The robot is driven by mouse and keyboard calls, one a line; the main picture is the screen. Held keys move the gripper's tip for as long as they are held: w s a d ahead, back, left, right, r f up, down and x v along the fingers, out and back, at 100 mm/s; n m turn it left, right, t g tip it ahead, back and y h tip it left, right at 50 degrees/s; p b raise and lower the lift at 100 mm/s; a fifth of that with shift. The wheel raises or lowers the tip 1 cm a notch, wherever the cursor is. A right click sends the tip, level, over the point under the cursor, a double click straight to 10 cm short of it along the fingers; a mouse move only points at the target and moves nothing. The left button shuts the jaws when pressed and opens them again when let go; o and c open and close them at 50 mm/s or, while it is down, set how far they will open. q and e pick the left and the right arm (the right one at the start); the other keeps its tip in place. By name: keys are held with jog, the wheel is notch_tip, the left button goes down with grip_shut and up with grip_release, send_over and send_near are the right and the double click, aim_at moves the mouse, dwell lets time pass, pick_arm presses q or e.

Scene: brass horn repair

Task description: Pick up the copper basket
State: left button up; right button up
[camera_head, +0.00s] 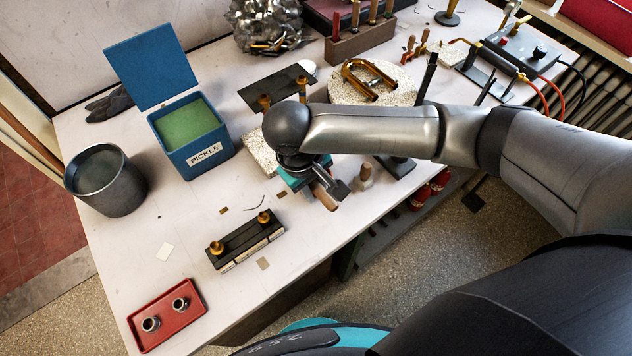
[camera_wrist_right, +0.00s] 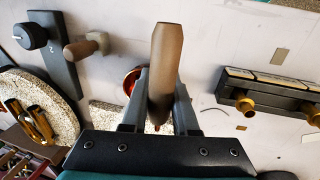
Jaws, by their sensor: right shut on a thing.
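My right gripper (camera_head: 325,190) is at the front of the bench, below my arm's wrist. In the right wrist view, its two fingers (camera_wrist_right: 160,100) are shut on a brown wooden handle (camera_wrist_right: 165,65). A copper-red rounded part of the copper basket (camera_wrist_right: 131,78) shows behind the left finger, mostly hidden. How handle and basket join is hidden. In the head view my arm covers the basket, and only a brown bit of the handle (camera_head: 324,198) shows. My left gripper is not in view.
A blue PICKLE tub (camera_head: 197,155) with green liquid stands open, beside a grey pot (camera_head: 108,185). A black rack (camera_head: 245,240) with brass parts and a red tray (camera_head: 167,320) lie at front left. A speckled round slab (camera_head: 385,90) is behind my arm.

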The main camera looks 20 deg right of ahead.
grip_shut()
jog(key=shift+r, duration=0.1)
